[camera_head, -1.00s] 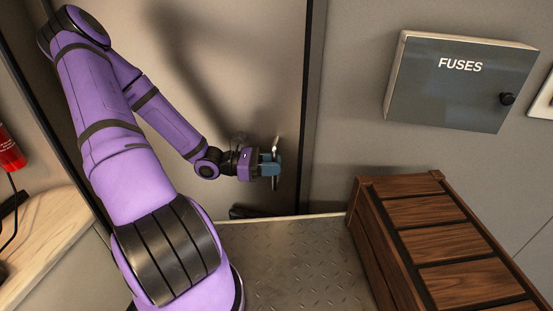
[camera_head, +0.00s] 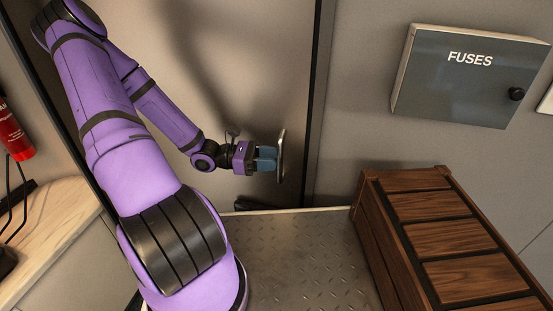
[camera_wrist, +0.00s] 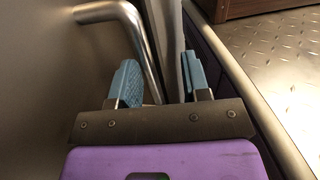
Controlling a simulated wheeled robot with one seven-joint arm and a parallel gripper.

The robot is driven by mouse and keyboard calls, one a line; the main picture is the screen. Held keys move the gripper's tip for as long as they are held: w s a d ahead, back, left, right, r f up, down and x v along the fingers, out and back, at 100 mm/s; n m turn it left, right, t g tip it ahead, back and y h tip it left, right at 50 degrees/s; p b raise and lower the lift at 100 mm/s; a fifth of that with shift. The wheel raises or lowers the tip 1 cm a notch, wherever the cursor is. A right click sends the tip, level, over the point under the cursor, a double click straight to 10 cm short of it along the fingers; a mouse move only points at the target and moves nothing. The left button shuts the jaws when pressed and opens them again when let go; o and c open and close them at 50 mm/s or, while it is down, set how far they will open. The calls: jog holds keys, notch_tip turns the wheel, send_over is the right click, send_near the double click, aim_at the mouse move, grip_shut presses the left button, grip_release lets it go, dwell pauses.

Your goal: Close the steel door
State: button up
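The steel door (camera_head: 255,60) is a plain beige-grey panel behind my arm; it also fills the left of the wrist view (camera_wrist: 50,80). I cannot tell whether it is ajar or flush. Its bent metal handle (camera_head: 281,155) stands by the door's right edge. In the wrist view the handle bar (camera_wrist: 143,45) runs down into the space between my blue fingertips. My gripper (camera_head: 266,158) is at the handle, on its left side in the head view. In the wrist view my gripper (camera_wrist: 160,82) has its fingers apart, with no clear grip on the bar. The bar's lower end is hidden.
A wooden crate (camera_head: 435,237) stands at the right. A fuse box (camera_head: 460,85) hangs on the wall above it. The metal tread floor (camera_head: 305,260) is bare in front of the door. A wooden worktop (camera_head: 50,225) and red extinguisher (camera_head: 12,135) are at the left.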

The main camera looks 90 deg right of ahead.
jog(key=w+d, duration=0.1)
jog(key=w, duration=0.7)
jog(key=shift+w, duration=0.25)
jog(key=shift+d, duration=0.1)
jog(key=w+a+r+t+h, duration=0.1)
jog(key=w+a+r+t, duration=0.3)
jog(key=w, duration=0.4)
jog(key=w+a+r+m+t+h, duration=0.15)
jog(key=w+a+r+t, duration=0.25)
jog(key=w, duration=0.5)
jog(key=w+a+r+t+h, duration=0.2)
jog(key=w+a+r+t, duration=0.15)
jog(key=w, duration=0.45)
jog(key=a+r+n+t+y, duration=0.1)
jog(key=a+r+t, duration=0.5)
jog(key=a, duration=0.5)
jog(key=w+a+r+n+t+y, duration=0.1)
jog(key=a+r+t, duration=0.4)
jog(key=a+r, duration=0.6)
jog(key=shift+w+a+r+n+t, duration=0.25)
jog(key=shift+a+n+t, duration=0.1)
jog(key=shift+a+n, duration=0.1)
jog(key=shift+d, duration=0.1)
